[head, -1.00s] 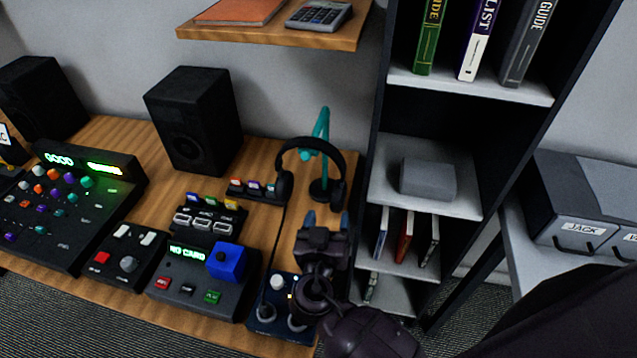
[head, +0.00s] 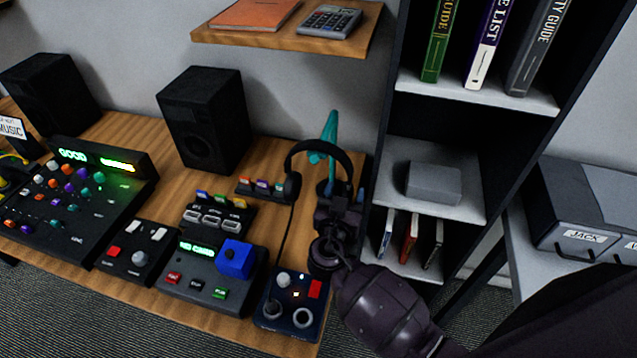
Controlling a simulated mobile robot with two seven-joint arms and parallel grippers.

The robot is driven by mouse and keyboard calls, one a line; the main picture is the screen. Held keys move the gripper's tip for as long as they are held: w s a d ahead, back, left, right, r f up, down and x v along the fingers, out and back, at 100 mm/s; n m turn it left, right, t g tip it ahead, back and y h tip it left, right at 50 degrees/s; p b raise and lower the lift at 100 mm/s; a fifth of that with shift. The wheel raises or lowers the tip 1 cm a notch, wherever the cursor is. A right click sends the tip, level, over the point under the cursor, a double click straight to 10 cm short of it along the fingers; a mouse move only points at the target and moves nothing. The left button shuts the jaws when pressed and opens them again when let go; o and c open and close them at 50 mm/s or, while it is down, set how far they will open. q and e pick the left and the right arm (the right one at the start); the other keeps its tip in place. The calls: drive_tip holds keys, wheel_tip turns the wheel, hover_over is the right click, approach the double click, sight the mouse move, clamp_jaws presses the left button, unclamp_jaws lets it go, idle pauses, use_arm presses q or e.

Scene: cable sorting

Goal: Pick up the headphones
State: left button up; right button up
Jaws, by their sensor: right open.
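The black headphones (head: 292,186) hang on a teal stand (head: 331,128) near the right end of the wooden desk. My right gripper (head: 341,188) is open, just in front of the stand and below the headband. It hides the stand's base and much of the right ear cup. I cannot tell whether its fingers touch the headphones. My left gripper is not in view.
A black speaker (head: 203,122) stands left of the headphones. A small block with colored tabs (head: 262,187) sits beside the left ear cup. A dark shelf unit (head: 470,98) stands close on the right, and a wooden wall shelf (head: 280,38) hangs above. Control boxes, including one with a blue cube (head: 236,260), fill the front.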

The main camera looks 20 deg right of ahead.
drive_tip(key=shift+x, duration=1.5)
drive_tip(key=c, duration=1.1)
